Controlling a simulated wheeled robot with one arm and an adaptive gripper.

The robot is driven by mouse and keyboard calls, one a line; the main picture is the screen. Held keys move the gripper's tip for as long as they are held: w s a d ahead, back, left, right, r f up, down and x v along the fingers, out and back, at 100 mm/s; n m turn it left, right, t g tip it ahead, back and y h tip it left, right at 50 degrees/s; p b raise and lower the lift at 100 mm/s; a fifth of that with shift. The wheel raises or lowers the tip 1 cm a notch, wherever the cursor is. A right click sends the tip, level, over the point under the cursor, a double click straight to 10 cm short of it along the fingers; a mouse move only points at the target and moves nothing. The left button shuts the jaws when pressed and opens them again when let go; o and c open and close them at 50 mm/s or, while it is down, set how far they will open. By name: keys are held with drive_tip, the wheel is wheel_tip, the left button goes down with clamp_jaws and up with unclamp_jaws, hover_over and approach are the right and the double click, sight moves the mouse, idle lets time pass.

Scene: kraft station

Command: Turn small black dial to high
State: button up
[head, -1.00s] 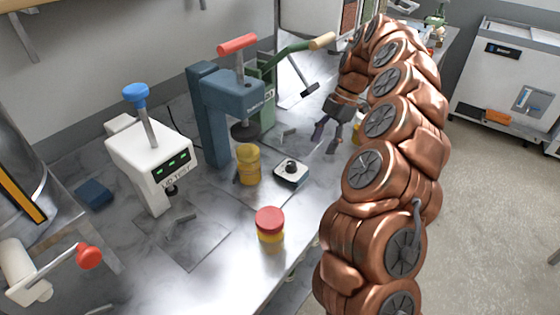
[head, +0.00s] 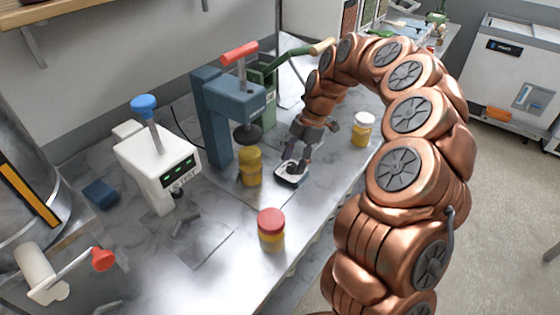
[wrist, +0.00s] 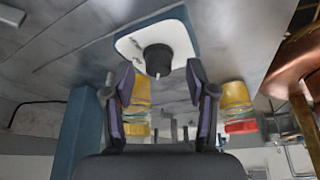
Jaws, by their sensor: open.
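The small black dial (wrist: 158,60) sits on a small white-topped box with blue-grey sides, which lies on the bench. In the head view this box (head: 287,180) is partly hidden under my gripper (head: 296,164). In the wrist view my gripper (wrist: 160,74) is open, with one finger to each side of the dial and nothing held between them. A light pointer mark shows on the dial. I cannot tell whether the fingers touch the dial, and the markings on the box are too small to read.
A yellow jar (head: 250,167) stands close left of the box, by the blue press (head: 222,120). A red-lidded jar (head: 271,228) is near the front edge. A white-lidded jar (head: 362,130) stands to the right. The white lid tester (head: 160,165) is at left.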

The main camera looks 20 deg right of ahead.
drive_tip(key=shift+a+f, duration=0.1)
drive_tip(key=shift+f, duration=0.25)
